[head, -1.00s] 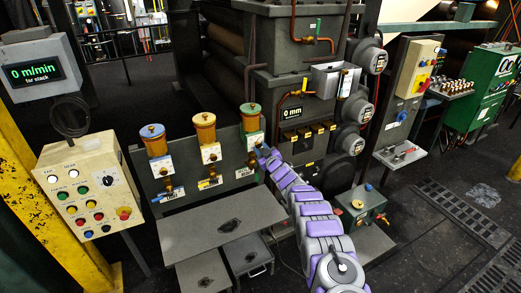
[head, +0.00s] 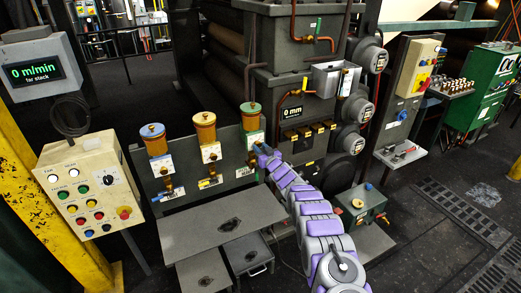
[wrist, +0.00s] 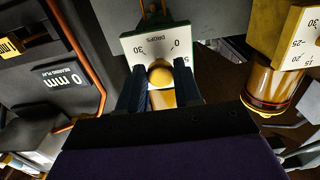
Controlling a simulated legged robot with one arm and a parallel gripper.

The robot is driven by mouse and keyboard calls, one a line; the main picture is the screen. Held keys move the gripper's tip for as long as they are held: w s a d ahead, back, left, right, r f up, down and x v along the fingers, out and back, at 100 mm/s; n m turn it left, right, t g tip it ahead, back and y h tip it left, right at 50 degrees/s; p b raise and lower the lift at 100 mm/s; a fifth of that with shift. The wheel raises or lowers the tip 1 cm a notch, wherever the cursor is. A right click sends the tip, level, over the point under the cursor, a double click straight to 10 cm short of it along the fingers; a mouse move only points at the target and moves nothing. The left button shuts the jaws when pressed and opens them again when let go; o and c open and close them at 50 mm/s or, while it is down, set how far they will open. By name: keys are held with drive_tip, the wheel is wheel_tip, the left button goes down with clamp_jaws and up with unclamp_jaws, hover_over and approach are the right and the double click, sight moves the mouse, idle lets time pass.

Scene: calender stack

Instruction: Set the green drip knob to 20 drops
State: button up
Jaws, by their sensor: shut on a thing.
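The green drip knob is a rounded brass-yellow knob (wrist: 160,73) in front of a white dial plate with a green edge (wrist: 157,43) in the wrist view. The plate reads DROPS upside down, with 30, 0 and part of a 5 showing; the rest is hidden. I cannot make out a pointer or the set value. My gripper (wrist: 160,92) is shut on the knob, one dark finger on each side. In the head view the green-topped oiler (head: 250,118) is the rightmost of three, and my gripper (head: 259,152) is at its lower part.
An orange oiler (head: 205,132) and a blue-topped oiler (head: 154,141) stand to the left on the same grey panel. A grey shelf (head: 220,227) lies below them. A cream button box (head: 90,185) is at far left. The stack with a 0 mm display (head: 291,112) is just right.

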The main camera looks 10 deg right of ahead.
drive_tip(key=shift+f, duration=0.25)
drive_tip(key=o, duration=0.8)
drive_tip(key=shift+o, duration=1.1)
drive_tip(key=shift+r, duration=0.2)
drive_tip(key=shift+s+d, duration=0.1)
drive_tip(key=shift+s+d+r+p, duration=0.1)
drive_tip(key=shift+s+d+p, duration=0.15)
drive_tip(key=shift+s, duration=0.45)
drive_tip(key=p+v, duration=0.1)
drive_tip(key=v, duration=1.4)
drive_tip(key=shift+s, duration=0.25)
